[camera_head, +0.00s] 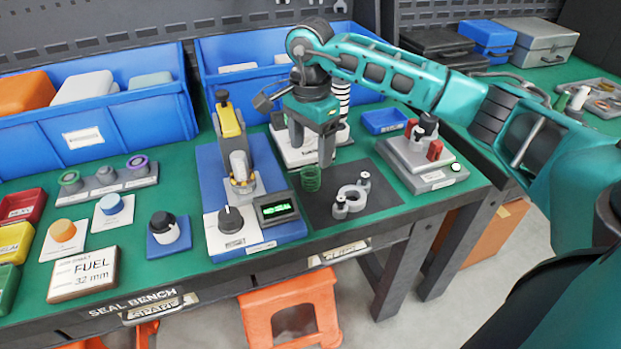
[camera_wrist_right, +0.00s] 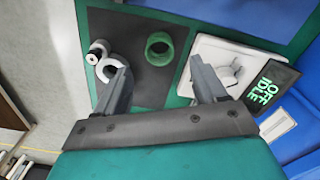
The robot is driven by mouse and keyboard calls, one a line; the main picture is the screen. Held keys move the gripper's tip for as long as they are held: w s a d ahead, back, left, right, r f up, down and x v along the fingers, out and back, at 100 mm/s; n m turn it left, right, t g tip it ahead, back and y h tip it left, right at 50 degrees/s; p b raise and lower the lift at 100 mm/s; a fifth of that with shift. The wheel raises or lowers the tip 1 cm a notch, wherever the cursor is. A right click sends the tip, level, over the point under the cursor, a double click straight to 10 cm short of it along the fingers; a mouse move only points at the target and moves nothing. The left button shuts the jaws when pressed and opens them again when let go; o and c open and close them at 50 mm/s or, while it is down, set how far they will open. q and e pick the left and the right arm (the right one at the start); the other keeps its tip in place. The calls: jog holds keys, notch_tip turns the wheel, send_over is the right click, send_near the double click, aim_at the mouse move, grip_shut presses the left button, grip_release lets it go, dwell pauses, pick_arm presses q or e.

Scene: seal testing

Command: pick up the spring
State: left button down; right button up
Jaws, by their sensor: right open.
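The spring (camera_head: 311,179) is a small green coil standing on the dark mat (camera_head: 337,222), left of a grey-white metal fitting (camera_head: 351,199). In the right wrist view the spring (camera_wrist_right: 159,48) shows as a green ring just beyond the fingertips, between their lines. My right gripper (camera_head: 312,150) points down above the spring, with its fingers apart and nothing between them. It also shows open in the right wrist view (camera_wrist_right: 158,72). I see no contact between the fingers and the spring. My left gripper is in neither view.
A blue test rig (camera_head: 262,247) with a yellow-handled lever and a lit display (camera_head: 278,209) stands close left of the spring. A grey block fixture (camera_head: 420,160) stands to the right. Blue bins (camera_head: 95,120) line the back.

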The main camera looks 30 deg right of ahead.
aim_at(310, 172)
notch_tip(310, 172, down, 7)
jog(key=shift+a+f, duration=0.1)
jog(key=shift+f, duration=0.05)
dwell(0.4)
jog(key=shift+c, duration=0.5)
jog(key=c, duration=1)
